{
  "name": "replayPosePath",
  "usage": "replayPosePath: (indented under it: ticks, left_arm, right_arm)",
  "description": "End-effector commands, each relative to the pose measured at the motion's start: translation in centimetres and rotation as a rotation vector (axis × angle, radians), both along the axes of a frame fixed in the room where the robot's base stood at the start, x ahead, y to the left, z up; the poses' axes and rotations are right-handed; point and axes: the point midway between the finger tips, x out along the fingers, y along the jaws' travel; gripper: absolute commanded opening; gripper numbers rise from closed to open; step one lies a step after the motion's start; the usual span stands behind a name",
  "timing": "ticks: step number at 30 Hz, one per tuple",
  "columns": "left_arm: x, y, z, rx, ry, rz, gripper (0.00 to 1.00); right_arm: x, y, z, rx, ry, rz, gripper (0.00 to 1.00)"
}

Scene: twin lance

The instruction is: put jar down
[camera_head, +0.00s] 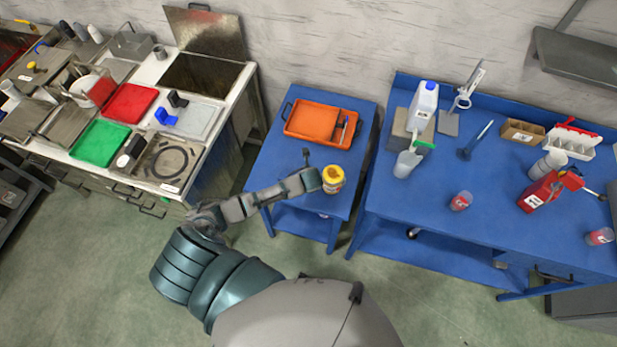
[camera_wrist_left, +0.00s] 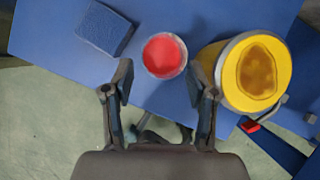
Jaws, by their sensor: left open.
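A jar (camera_head: 333,180) with a yellow-orange top and a pale label is on the small blue table, near its front right corner. My left gripper (camera_head: 314,179) comes in from the left, right beside the jar. In the left wrist view my left gripper (camera_wrist_left: 160,88) is open, with its fingers apart. A round red-topped container (camera_wrist_left: 164,56) shows just beyond the gap between the fingertips. A larger yellow round container (camera_wrist_left: 250,72) is to the right, beyond the right finger. I cannot tell which of these is the jar of the head view. My right gripper is not in view.
An orange tray (camera_head: 297,123) lies at the back of the small table. A dark blue block (camera_wrist_left: 104,27) shows in the wrist view. The larger blue table (camera_head: 430,221) at right holds a white jug (camera_head: 424,99), a red-topped jar (camera_head: 461,201) and a red container (camera_head: 540,192).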

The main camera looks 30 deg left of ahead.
Motion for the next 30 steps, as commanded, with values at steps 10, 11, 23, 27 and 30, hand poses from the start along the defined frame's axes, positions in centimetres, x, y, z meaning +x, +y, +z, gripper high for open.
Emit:
replayPosePath:
  ticks: [10, 11, 23, 27, 30]
  left_arm:
    - [-2.1, -1.5, 4.7, 0.001, 0.001, 0.000, 0.58]
    - [-2.1, -1.5, 4.8, 0.001, 0.001, 0.000, 0.58]
    - [-2.2, -1.5, 4.8, 0.000, 0.001, 0.000, 0.58]
    - [-2.2, -1.5, 4.8, 0.000, 0.001, 0.000, 0.58]
    - [-2.6, -2.0, 4.7, -0.023, -0.003, 0.023, 0.58]
  right_arm:
    - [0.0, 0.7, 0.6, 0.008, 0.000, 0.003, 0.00]
    - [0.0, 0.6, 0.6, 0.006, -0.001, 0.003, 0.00]
    - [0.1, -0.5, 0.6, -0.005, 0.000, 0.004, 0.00]
    - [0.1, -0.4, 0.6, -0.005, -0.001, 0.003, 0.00]
    - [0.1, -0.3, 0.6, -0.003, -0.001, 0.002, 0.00]
